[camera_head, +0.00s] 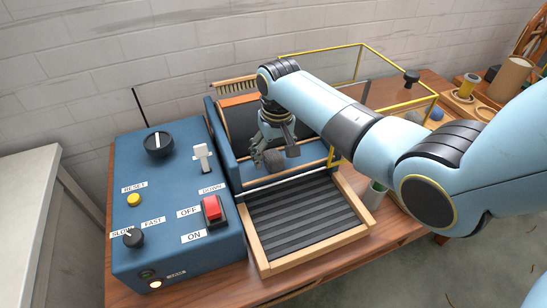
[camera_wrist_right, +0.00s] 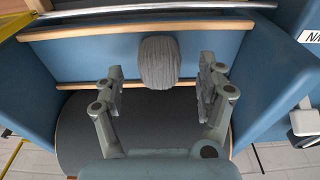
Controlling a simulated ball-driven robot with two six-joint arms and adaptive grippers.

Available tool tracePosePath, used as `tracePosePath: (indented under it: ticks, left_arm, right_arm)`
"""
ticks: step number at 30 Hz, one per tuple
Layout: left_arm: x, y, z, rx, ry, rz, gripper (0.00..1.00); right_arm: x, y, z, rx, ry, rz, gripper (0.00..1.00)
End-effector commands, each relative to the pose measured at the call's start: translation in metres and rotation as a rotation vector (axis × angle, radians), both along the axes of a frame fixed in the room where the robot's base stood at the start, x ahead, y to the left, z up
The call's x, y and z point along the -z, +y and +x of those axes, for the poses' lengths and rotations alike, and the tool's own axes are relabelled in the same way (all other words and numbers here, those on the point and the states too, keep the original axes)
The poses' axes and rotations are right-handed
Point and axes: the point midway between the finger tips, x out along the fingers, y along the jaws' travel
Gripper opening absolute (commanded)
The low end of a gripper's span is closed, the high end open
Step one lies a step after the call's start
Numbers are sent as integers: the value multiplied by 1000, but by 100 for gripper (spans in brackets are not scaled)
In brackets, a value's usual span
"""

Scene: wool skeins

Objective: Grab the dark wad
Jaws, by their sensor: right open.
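The dark wad, a grey ribbed bundle of wool (camera_wrist_right: 159,62), lies against a blue panel inside the machine in the right wrist view. In the head view the wad (camera_head: 274,160) is small and partly covered by my gripper. My right gripper (camera_wrist_right: 160,90) is open, with one finger to each side of the wad and a visible gap on both sides. In the head view the right gripper (camera_head: 272,148) reaches down into the machine's blue trough. Whether the fingertips are level with the wad is hard to tell. My left gripper is out of view.
A blue control box (camera_head: 175,215) with knobs and a red switch (camera_head: 212,209) stands left of the trough. A yellow frame (camera_head: 408,104) rises at the right. Blue side walls (camera_wrist_right: 262,80) leave little room around the gripper.

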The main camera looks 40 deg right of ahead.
Motion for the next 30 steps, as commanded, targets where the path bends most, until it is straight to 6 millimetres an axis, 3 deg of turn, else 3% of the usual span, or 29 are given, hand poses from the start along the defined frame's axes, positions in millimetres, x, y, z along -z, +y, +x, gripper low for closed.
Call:
tracePosePath:
  ticks: [3,11,21,30]
  left_arm:
    - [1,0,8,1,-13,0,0]
    - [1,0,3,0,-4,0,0]
    - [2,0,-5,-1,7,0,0]
    - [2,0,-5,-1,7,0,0]
  right_arm:
    - [15,0,1,0,2,0,74]
    - [18,-1,2,-1,0,0,74]
    - [18,-1,1,-1,0,-1,32]
    - [18,-1,1,-1,0,-1,32]
